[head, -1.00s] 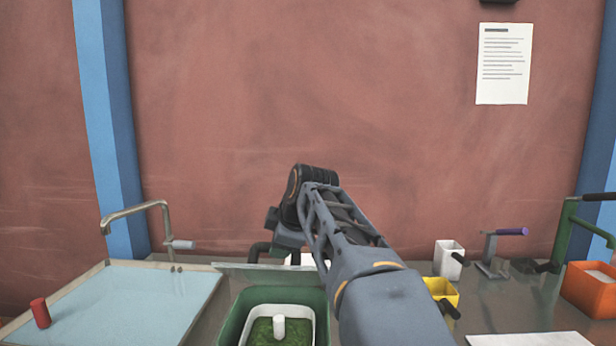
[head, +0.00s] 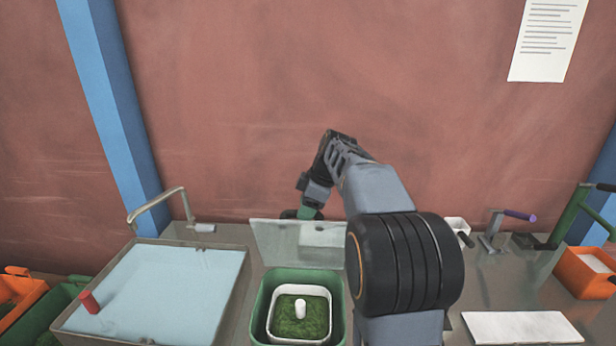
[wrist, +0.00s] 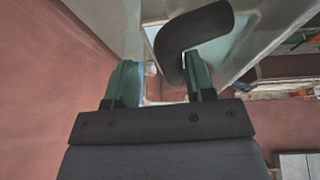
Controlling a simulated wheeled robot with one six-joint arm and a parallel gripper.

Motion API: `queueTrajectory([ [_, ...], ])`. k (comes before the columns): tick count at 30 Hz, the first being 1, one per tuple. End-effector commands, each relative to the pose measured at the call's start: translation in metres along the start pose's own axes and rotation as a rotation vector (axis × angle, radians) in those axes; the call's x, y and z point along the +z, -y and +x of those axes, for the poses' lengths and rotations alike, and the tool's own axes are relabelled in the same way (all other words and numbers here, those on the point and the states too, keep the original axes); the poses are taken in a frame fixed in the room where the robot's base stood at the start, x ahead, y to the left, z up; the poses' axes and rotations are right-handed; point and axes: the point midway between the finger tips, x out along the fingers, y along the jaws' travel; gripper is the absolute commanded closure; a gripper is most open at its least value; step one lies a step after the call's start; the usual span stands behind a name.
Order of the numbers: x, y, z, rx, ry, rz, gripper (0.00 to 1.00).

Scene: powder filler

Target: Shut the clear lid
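The clear lid (head: 285,240) stands raised at the back of a green box (head: 262,300). Inside the box is a white-rimmed tub (head: 272,322) of green material with a white peg (head: 300,308). My gripper (head: 305,213) is at the lid's top edge, partly hidden behind it. In the wrist view my green fingers (wrist: 160,78) are apart with a gap between them. A dark hooked handle (wrist: 168,45) passes by the right finger, next to a pale translucent panel. I cannot tell whether the finger touches the handle.
A blue-surfaced tray (head: 160,290) with a red peg (head: 90,302) and a tap (head: 155,203) is on the left. On the right are a white board (head: 520,328), an orange bin (head: 580,272) and a purple-handled lever (head: 520,215). The wall is close behind.

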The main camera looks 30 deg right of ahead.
Motion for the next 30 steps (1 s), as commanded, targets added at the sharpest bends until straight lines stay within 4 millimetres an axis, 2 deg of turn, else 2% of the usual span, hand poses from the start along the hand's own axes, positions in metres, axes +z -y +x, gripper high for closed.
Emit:
queueTrajectory([
  [1, 0.0, -0.003, -0.007, -0.018, 0.0, 0.011, 0.52],
  [5, 0.005, -0.007, -0.007, -0.057, 0.001, 0.028, 0.52],
  [14, 0.009, -0.009, -0.023, -0.048, 0.001, 0.031, 0.52],
  [26, 0.006, -0.007, -0.024, -0.048, 0.001, 0.028, 0.52],
  [30, -0.001, -0.003, -0.033, -0.008, -0.004, 0.036, 0.52],
])
